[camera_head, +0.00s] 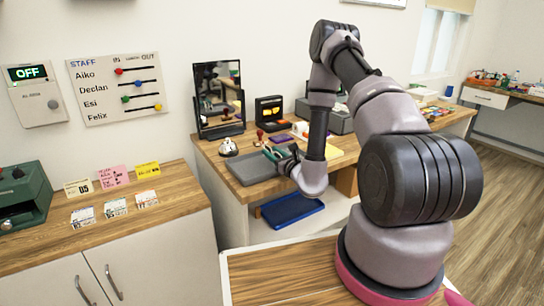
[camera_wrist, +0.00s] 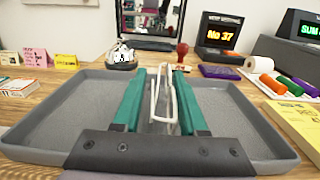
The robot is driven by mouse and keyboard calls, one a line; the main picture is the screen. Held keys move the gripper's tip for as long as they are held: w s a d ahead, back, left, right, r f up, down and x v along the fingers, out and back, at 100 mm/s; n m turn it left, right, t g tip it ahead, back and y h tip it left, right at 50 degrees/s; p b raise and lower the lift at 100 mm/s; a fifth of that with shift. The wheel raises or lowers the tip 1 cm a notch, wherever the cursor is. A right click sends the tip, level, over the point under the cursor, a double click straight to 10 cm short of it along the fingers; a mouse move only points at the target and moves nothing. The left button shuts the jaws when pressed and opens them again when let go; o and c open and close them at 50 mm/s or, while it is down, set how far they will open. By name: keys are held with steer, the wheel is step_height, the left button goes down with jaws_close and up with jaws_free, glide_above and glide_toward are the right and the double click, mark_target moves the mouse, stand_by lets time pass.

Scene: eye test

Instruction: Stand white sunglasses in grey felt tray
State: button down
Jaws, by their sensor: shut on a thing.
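The white sunglasses (camera_wrist: 154,100) are between the two green fingers of my gripper (camera_wrist: 160,78) in the wrist view. The fingers are shut on them, and the thin white frame stands up lengthwise between them. The grey felt tray (camera_wrist: 55,110) lies under and around the gripper, its floor empty on both sides. The gripper and the sunglasses hide the tray's middle, so I cannot tell if the sunglasses touch its floor. In the head view my gripper (camera_head: 275,153) is over the right part of the grey tray (camera_head: 240,178); the sunglasses cannot be made out there.
Coloured rolls (camera_wrist: 268,82) and a yellow pad (camera_wrist: 297,125) lie right. A blue tray (camera_head: 291,210) sits lower down.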

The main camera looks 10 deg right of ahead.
steer(key=shift+f, duration=0.5)
steer(key=shift+f, duration=0.1)
steer(key=shift+c, duration=2.2)
jaws_free()
